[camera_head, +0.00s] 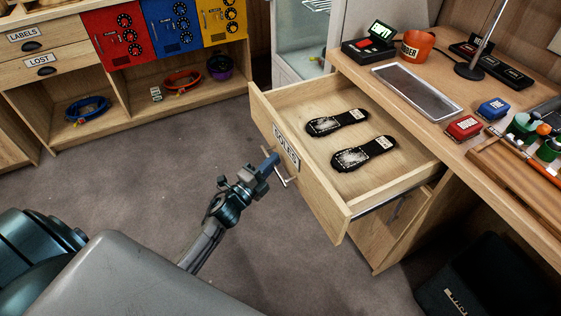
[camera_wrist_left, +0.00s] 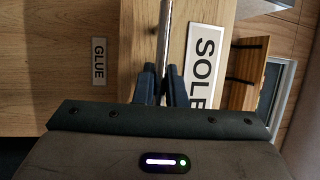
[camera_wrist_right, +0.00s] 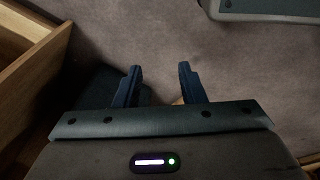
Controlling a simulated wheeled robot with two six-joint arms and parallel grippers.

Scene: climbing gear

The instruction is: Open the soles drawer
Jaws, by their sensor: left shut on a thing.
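The soles drawer (camera_head: 333,200) is pulled well out of the desk in the head view. Its label SOLES (camera_head: 286,147) is on the front panel and also shows in the left wrist view (camera_wrist_left: 203,70). Two black soles (camera_head: 362,153) lie inside it. My left gripper (camera_head: 268,168) is at the drawer front, its fingers shut on the metal bar handle (camera_wrist_left: 162,40), which runs between them in the left wrist view. My right gripper (camera_wrist_right: 160,82) is open and empty above the floor in the right wrist view; it does not show in the head view.
A GLUE label (camera_wrist_left: 99,61) is on wood beside the soles front. The desk top (camera_head: 440,120) carries a grey tray, a payment terminal, an orange mug and tools. A black bin (camera_head: 480,285) stands at lower right. The carpet floor (camera_head: 150,170) to the left is clear.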

